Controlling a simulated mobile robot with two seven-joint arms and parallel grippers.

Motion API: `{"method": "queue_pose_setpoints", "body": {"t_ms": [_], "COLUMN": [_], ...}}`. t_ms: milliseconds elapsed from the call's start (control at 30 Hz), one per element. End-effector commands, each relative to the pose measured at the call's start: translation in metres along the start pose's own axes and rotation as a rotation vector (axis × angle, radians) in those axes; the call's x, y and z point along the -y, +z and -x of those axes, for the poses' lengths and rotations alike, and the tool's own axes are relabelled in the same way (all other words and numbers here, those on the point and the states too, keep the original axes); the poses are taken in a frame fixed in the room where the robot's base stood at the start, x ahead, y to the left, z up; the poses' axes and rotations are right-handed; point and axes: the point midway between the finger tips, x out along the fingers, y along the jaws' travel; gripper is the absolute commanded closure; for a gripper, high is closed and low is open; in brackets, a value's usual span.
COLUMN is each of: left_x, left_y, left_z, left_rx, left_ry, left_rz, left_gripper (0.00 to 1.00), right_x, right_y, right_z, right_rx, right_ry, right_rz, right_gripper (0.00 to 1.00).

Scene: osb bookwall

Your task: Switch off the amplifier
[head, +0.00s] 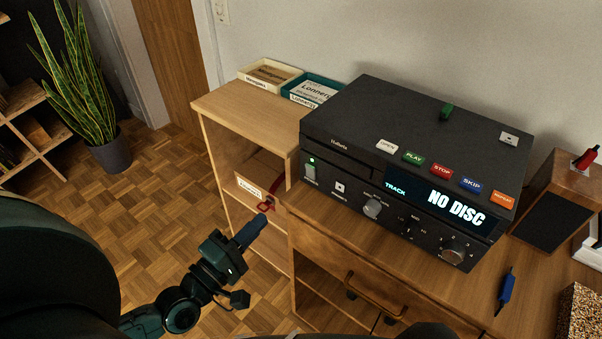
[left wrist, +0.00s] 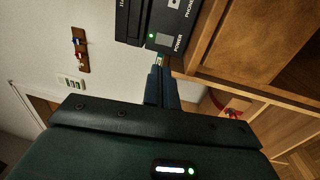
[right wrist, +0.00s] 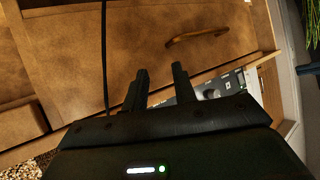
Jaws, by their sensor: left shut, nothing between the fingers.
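The switch also shows in the left wrist view (left wrist: 163,39), beside the word POWER. My left gripper (head: 262,220) is shut and empty, below and left of the switch in the head view. In the left wrist view its fingertips (left wrist: 161,70) point toward the switch; contact is unclear. My right gripper (right wrist: 158,75) is open and empty before wooden drawer fronts.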

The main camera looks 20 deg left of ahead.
Motion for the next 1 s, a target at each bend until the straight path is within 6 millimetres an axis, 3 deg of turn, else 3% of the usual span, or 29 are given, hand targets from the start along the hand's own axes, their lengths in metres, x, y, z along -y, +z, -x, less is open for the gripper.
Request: {"method": "queue_pose_setpoints", "body": {"t_ms": [267, 800, 1000], "left_x": [-0.001, -0.003, -0.001], "left_y": [0.000, 0.000, 0.001], "left_z": [-0.010, -0.114, -0.136], "left_rx": [-0.001, 0.000, 0.001], "left_ry": [0.003, 0.005, 0.002], "left_rz": [-0.002, -0.002, -0.002], "left_gripper": [1.00, 1.00, 1.00], "right_x": [0.000, 0.000, 0.000], "right_y": [-0.001, -0.008, -0.005], "right_z": [0.001, 0.005, 0.005], "right_rx": [-0.001, 0.006, 0.015], "right_ry": [0.000, 0.007, 0.008], "right_rz": [0.002, 0.019, 0.025], "right_gripper": [0.73, 0.73, 0.73]}}
